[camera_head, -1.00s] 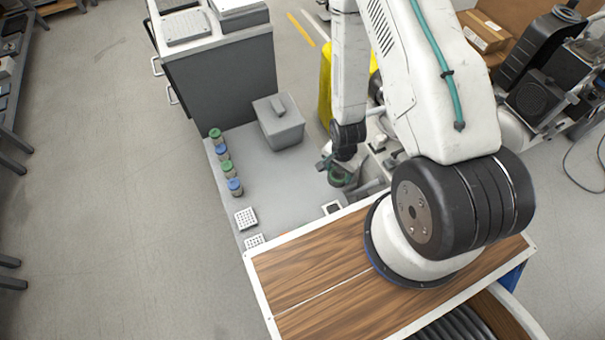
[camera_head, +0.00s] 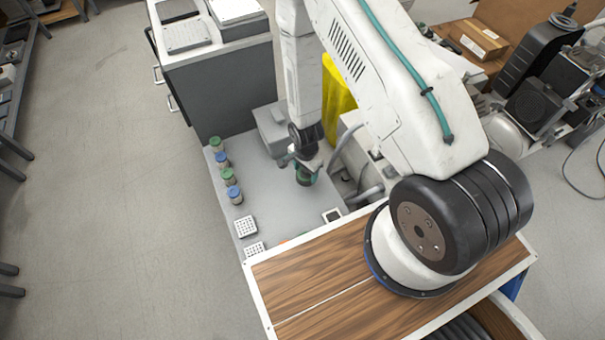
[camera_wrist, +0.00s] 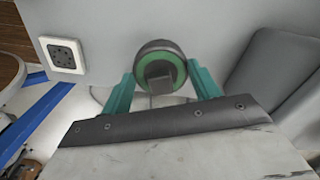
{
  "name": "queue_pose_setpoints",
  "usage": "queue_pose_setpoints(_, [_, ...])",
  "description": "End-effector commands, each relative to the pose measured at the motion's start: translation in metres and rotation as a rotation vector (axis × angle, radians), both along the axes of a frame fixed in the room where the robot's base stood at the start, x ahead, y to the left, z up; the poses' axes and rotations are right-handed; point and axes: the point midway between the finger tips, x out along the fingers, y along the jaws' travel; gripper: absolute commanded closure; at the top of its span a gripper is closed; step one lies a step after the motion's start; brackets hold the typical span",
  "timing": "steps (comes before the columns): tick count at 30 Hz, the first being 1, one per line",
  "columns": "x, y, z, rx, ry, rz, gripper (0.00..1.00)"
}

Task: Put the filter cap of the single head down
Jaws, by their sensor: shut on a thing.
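My gripper (camera_wrist: 160,84) is shut on the filter cap (camera_wrist: 160,57), a round dark cap with a green ring and a grey block-shaped grip. The teal fingers sit on both sides of it in the wrist view. In the head view the cap (camera_head: 306,176) hangs from my gripper (camera_head: 304,162) over the middle of the grey tabletop (camera_head: 262,190). I cannot tell how high above the surface it is. The single head is not clearly seen; my arm hides part of the machinery to the right.
Several jars with green and blue lids (camera_head: 228,176) line the table's left edge. White perforated blocks (camera_head: 246,226) stand at the near left. A grey lidded box (camera_head: 272,130) is behind my gripper, partly hidden. Grey hoses and machinery (camera_head: 355,165) are to the right. Bare tabletop lies left of the cap.

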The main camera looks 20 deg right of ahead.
Motion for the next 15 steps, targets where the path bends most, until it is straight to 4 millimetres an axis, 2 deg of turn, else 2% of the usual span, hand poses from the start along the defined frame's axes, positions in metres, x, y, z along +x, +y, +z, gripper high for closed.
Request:
queue_pose_setpoints(3, [0.011, 0.007, -0.001, 0.0, -0.003, 0.003, 0.61])
queue_pose_setpoints(9, [0.01, 0.006, -0.033, 0.0, 0.001, 0.001, 0.61])
queue_pose_setpoints(15, [0.01, 0.006, -0.036, 0.0, -0.001, 0.001, 0.61])
